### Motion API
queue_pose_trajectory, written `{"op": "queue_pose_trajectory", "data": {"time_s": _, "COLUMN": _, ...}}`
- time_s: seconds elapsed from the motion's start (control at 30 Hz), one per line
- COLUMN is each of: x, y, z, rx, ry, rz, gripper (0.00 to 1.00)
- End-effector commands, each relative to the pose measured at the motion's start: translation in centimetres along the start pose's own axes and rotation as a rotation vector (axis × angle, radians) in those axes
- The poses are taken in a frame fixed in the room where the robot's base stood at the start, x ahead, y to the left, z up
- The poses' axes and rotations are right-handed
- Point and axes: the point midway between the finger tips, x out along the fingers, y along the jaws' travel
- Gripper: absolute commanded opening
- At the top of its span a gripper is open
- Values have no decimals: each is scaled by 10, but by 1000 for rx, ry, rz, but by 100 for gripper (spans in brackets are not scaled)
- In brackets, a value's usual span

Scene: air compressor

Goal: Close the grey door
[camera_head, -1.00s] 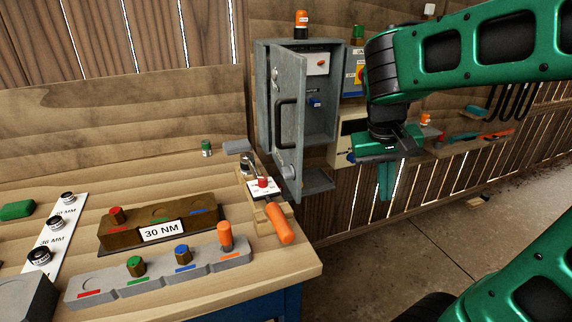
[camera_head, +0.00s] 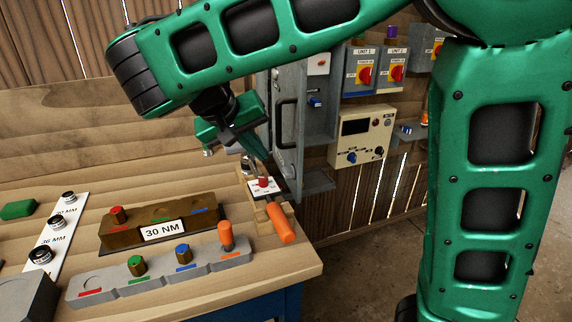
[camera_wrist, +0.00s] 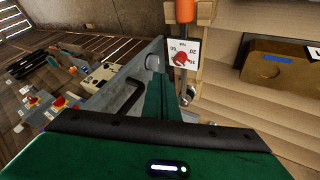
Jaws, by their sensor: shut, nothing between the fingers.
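The grey door (camera_head: 288,115) of the wall cabinet stands open, swung out toward the workbench. Its dark handle (camera_head: 279,125) faces left in the head view. In the wrist view the door (camera_wrist: 112,88) and its handle (camera_wrist: 125,100) lie left of my gripper (camera_wrist: 162,85). In the head view my gripper (camera_head: 262,158) is shut and empty, on the left, outer side of the door, close to it. I cannot tell whether it touches. The cabinet interior (camera_head: 321,110) is partly visible; its top is hidden behind my arm.
A torque tool with an orange handle (camera_head: 280,224) lies in a wooden holder at the bench corner, just below my gripper. A beige control box (camera_head: 361,138) and switch boxes hang right of the cabinet.

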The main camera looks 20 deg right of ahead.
Motion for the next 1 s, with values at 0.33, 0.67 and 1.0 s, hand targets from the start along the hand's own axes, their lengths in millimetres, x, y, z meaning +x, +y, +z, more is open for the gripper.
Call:
{"op": "queue_pose_trajectory", "data": {"time_s": 0.33, "x": 65, "y": 2, "z": 1, "rx": 2, "ry": -5, "rz": 3, "gripper": 0}}
{"op": "queue_pose_trajectory", "data": {"time_s": 0.67, "x": 99, "y": 27, "z": 0, "rx": 3, "ry": -2, "rz": 0, "gripper": 0}}
{"op": "queue_pose_trajectory", "data": {"time_s": 1.0, "x": 104, "y": 37, "z": 0, "rx": 2, "ry": -3, "rz": -1, "gripper": 0}}
